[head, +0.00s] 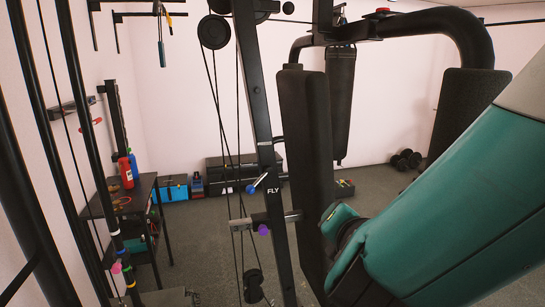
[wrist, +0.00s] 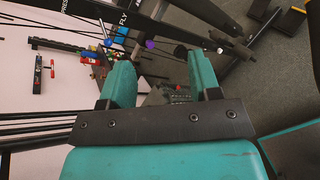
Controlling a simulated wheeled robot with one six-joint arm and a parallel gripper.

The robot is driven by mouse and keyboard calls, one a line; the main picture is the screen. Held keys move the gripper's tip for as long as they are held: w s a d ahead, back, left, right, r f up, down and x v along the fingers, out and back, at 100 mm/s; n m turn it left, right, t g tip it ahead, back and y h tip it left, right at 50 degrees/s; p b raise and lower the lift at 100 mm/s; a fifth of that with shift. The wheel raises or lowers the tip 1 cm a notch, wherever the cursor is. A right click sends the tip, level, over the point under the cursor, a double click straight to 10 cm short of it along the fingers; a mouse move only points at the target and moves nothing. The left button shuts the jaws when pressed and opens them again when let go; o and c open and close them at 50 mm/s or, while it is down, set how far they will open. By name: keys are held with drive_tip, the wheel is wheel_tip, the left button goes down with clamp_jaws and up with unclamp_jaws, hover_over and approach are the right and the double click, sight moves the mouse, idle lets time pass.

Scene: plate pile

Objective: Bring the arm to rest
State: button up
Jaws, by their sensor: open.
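My gripper (wrist: 161,82) shows in the wrist view with its two teal fingers spread apart. Nothing is held between them. Dark floor and parts of a weight machine lie beyond the fingertips. In the head view, my teal arm reaches in from the right edge, in front of the weight machine (head: 262,130). The arm's near end hides part of the machine's lower right side.
The machine's black pads (head: 303,150) and frame stand close to my arm. A dark shelf table (head: 142,190) with a red bottle (head: 126,172) stands at left. Dumbbells (head: 405,159) lie on the floor at the back right. Grey floor is open at lower left centre.

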drive_tip(key=s+d+f+m+g+y+b, duration=0.1)
drive_tip(key=s+d+f+m+g+b, duration=0.1)
drive_tip(key=s+f+m+g+b, duration=0.4)
drive_tip(key=s+d+f+m+g+y+b, duration=0.1)
drive_tip(key=s+d+f+m+g+b, duration=0.2)
drive_tip(key=f+m, duration=0.55)
drive_tip(key=s+a+f+m+g+y+b, duration=0.1)
drive_tip(key=s+a+m+g+y+b, duration=0.1)
drive_tip(key=s+m+b, duration=0.4)
drive_tip(key=s+g+y+b, duration=0.1)
drive_tip(key=s+g, duration=0.1)
drive_tip(key=s, duration=0.3)
drive_tip(key=shift+a+f, duration=0.2)
drive_tip(key=shift+a, duration=0.15)
